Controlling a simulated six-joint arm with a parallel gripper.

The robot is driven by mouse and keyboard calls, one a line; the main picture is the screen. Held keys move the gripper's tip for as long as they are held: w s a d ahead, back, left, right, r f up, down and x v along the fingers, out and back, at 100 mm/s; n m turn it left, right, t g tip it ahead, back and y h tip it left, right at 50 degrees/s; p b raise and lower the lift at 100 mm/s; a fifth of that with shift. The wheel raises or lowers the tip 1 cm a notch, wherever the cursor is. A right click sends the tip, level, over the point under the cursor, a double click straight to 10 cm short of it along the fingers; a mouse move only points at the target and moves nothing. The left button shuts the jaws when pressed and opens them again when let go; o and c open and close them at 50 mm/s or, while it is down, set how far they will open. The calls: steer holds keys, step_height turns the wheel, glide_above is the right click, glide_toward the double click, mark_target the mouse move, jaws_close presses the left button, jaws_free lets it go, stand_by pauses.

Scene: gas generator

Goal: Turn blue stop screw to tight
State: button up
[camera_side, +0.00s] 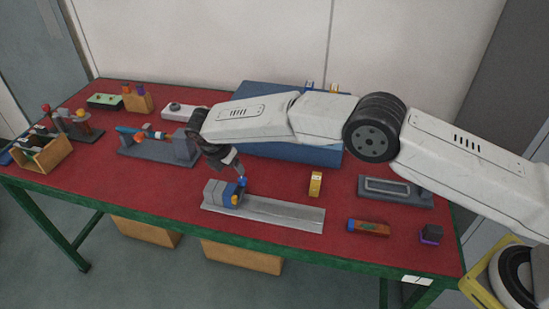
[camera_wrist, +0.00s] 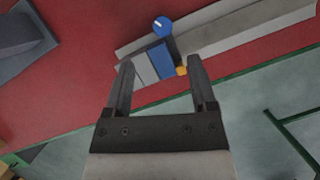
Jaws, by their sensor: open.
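The blue stop screw (camera_wrist: 162,26) shows in the wrist view as a round knob with a white mark, just beyond my fingertips. It is beside a grey and blue block (camera_wrist: 153,62) on a grey rail (camera_wrist: 235,27).
The red table (camera_side: 160,196) has clear room left of the rail. A yellow block (camera_side: 315,184) stands behind the rail. A grey fixture (camera_side: 165,155) and a large blue box (camera_side: 325,156) are farther back.

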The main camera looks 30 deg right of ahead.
mark_target(242, 180)
steer(key=shift+s+d+n+t+y, duration=0.2)
steer(key=shift+s+n+t, duration=0.1)
steer(key=shift+n, duration=0.45)
steer(key=shift+s+d+n+t+y, duration=0.1)
steer(key=shift+s+n+t+y, duration=0.15)
steer(key=shift+n, duration=0.5)
steer(key=shift+f, duration=0.15)
steer(key=shift+x, duration=3.75)
jaws_close()
